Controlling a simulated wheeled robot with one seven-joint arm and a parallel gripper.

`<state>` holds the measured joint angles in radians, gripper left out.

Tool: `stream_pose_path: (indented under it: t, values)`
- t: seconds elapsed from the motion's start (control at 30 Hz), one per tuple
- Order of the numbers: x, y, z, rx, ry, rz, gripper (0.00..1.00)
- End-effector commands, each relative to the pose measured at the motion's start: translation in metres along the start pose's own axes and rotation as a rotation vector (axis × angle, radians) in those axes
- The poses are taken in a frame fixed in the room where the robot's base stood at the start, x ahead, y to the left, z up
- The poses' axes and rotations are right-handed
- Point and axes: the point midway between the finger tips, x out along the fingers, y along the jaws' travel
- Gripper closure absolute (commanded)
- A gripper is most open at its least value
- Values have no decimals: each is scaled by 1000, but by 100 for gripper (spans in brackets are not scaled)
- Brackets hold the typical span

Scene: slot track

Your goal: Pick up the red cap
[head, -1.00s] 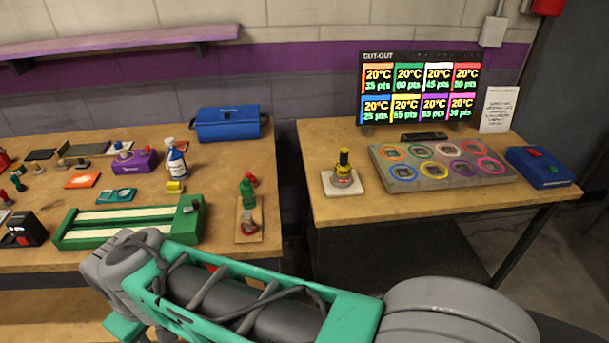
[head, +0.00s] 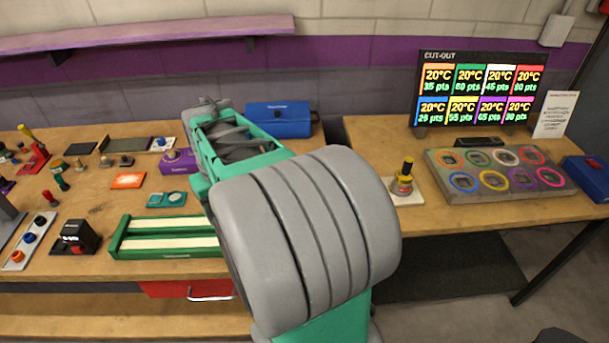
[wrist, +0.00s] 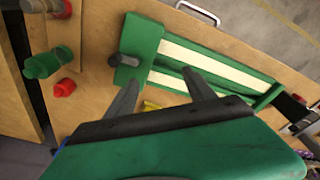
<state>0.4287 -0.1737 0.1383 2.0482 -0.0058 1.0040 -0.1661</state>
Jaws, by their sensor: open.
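A small red cap (wrist: 64,88) lies on the wooden table at the left of the wrist view, just beside a green bottle-like piece (wrist: 45,62). My gripper (wrist: 160,77) is open and empty. Its two fingers are spread over the green slot track (wrist: 143,50) with pale strips, to the right of the red cap. The cap is outside the fingers and apart from them. In the head view my arm hides the cap and the green piece, and my gripper cannot be made out. The track (head: 165,254) shows there to the left of my arm.
A grey peg with a red base (wrist: 62,9) stands near the wrist view's top left, close to the table's edge. A blue case (head: 280,118) stands at the back. The right table (head: 370,140) is across a gap.

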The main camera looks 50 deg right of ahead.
Motion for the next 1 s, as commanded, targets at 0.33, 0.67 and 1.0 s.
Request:
stream_pose_path:
  t: [0.33, 0.67, 1.0]
  values:
    - [2, 241, -19, 306, -121, 3, 37]
    - [39, 259, -9, 329, -130, 0, 37]
    - [85, 256, -6, 330, -126, 2, 37]
